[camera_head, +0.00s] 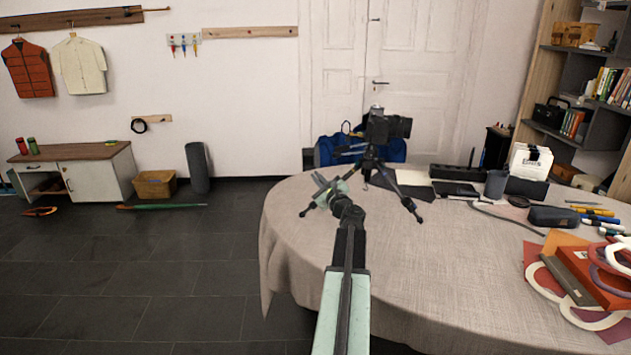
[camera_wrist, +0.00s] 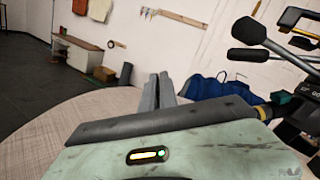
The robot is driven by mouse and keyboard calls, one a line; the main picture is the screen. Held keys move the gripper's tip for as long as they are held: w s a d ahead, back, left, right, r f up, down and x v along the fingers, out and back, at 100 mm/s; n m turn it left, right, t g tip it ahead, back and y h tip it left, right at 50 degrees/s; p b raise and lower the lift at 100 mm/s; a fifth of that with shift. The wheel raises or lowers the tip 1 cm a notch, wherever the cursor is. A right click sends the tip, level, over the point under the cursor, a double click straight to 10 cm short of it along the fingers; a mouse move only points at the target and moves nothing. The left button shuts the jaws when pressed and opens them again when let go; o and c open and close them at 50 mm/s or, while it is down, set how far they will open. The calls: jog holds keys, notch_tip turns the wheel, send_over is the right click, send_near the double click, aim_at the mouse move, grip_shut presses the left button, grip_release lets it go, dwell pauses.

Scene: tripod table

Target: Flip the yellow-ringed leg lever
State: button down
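A black camera (camera_head: 388,127) stands on a small dark tripod (camera_head: 369,162) with splayed legs, on the round table near its far left edge. A yellow ring (camera_wrist: 262,112) shows on a dark leg part at the right of the wrist view, with a teal piece beside it. The lever itself is too small or hidden to make out. My gripper (camera_head: 322,184) is left of the tripod's centre, above the table and close to the left leg. In the wrist view my gripper's fingers (camera_wrist: 158,92) lie together with nothing seen between them. I cannot tell whether they touch the leg.
The round table (camera_head: 400,262) has a pale cloth. A notebook (camera_head: 412,178), a dark cup (camera_head: 496,184), a pencil case (camera_head: 553,216) and red folders (camera_head: 598,277) lie to the right. A blue bag (camera_head: 335,152) is behind the table. Bare cloth lies in front of the tripod.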

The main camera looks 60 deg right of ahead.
jog(key=shift+s+d+r+m, duration=0.15)
jog(key=shift+s+d+m, duration=0.1)
jog(key=shift+m, duration=0.55)
jog(key=c, duration=1.9)
grip_release()
jog(key=shift+c, duration=0.2)
jog(key=shift+a, duration=0.1)
jog(key=v, duration=0.7)
jog(key=shift+s+a+b, duration=0.15)
jog(key=shift+s+b, duration=0.1)
jog(key=shift+b, duration=0.1)
